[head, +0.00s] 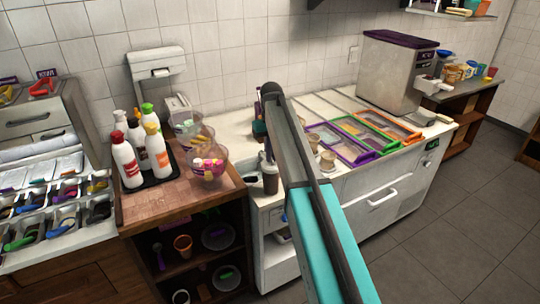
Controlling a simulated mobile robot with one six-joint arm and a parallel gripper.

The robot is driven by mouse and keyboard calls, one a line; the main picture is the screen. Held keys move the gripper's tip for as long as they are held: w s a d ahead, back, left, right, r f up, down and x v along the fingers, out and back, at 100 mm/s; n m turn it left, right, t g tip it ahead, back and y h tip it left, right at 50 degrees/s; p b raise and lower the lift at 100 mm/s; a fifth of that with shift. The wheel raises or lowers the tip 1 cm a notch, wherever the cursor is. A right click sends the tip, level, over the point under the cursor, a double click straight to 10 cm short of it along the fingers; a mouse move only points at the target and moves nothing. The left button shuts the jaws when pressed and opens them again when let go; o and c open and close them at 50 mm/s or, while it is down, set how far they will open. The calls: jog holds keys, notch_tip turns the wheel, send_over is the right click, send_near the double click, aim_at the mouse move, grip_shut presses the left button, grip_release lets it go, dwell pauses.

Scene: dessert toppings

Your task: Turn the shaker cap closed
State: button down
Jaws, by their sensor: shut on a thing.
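A dark grey shaker (270,183) stands upright near the front left of the white counter, just left of my raised arm. My gripper (267,160) points down at the shaker's top and is shut on its cap. The cap is small and mostly covered by the gripper, so I cannot tell how far it is turned. My own arm link crosses the middle of the view and hides the counter just right of the shaker.
Clear bowls (209,166) and several bottles (155,150) stand on the wooden counter to the left. Small tan cups (327,160) and framed lids, purple (340,143), green (362,131) and orange (388,125), lie to the right. A large dispenser (395,75) stands at the back right.

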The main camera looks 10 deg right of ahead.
jog(key=m, duration=0.4)
jog(key=shift+d, duration=0.1)
jog(key=m, duration=0.4)
jog(key=shift+d, duration=0.1)
jog(key=m, duration=0.5)
jog(key=shift+s+b, duration=0.1)
jog(key=shift+b, duration=0.25)
jog(key=shift+s+m, duration=0.1)
jog(key=shift+m, duration=1.8)
dwell(1.0)
dwell(0.5)
jog(key=c, duration=1.9)
grip_release()
jog(key=shift+o, duration=0.3)
jog(key=shift+r, duration=0.1)
